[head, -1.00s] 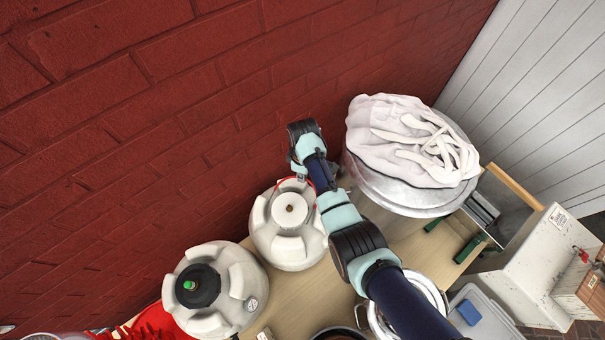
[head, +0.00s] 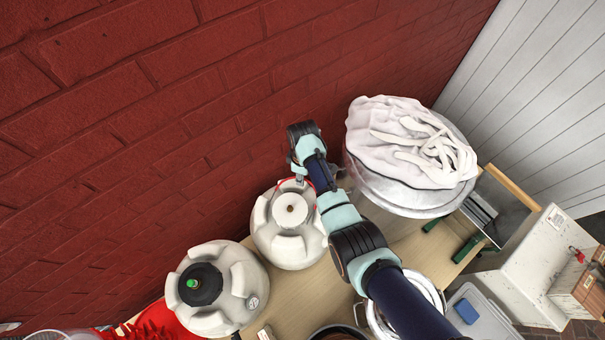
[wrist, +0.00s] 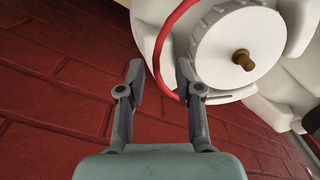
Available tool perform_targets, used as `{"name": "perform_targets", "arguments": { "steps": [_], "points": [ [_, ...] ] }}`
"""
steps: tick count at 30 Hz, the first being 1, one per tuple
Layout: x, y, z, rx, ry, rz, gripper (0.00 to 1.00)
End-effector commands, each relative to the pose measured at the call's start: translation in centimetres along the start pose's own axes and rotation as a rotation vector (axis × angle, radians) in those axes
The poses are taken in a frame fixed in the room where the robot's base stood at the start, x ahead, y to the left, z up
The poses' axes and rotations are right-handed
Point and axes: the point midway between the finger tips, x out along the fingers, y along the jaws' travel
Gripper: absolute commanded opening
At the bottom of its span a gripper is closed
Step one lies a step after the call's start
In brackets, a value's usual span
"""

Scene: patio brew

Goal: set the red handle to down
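The red handle (wrist: 163,47) is a thin curved loop on a white, rounded keg with a ribbed white cap (wrist: 231,50) and a brass-coloured stub. In the wrist view it runs down the cap's left side, and its lower end passes close to my right finger. In the head view it is a thin red arc (head: 283,184) at the keg's (head: 289,247) back edge, partly hidden by my arm. My gripper (wrist: 158,72) is open, its two fingers apart. The handle lies in front of the gap, nearer the right finger; I cannot tell whether they touch.
A second white keg (head: 232,291) with a black cap stands at front left. A metal pot (head: 381,196) topped with white cloth stands to the right. A red brick wall (head: 150,110) rises close behind the kegs. The wooden table (head: 293,304) shows bare patches.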

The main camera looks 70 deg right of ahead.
Motion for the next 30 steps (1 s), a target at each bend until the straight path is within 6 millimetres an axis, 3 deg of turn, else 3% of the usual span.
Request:
{"name": "perform_targets", "arguments": {
  "steps": [7, 15, 21, 30],
  "points": [
    [-1.4, 0.1, -0.1, 0.0, 0.002, 0.003, 0.34],
    [-8.0, 0.1, -0.1, 0.0, 0.003, 0.003, 0.34],
    [-11.3, 0.1, 0.0, 0.0, 0.002, 0.002, 0.34],
    [-12.0, 0.0, 0.0, 0.0, 0.0, -0.001, 0.34]
  ]
}}
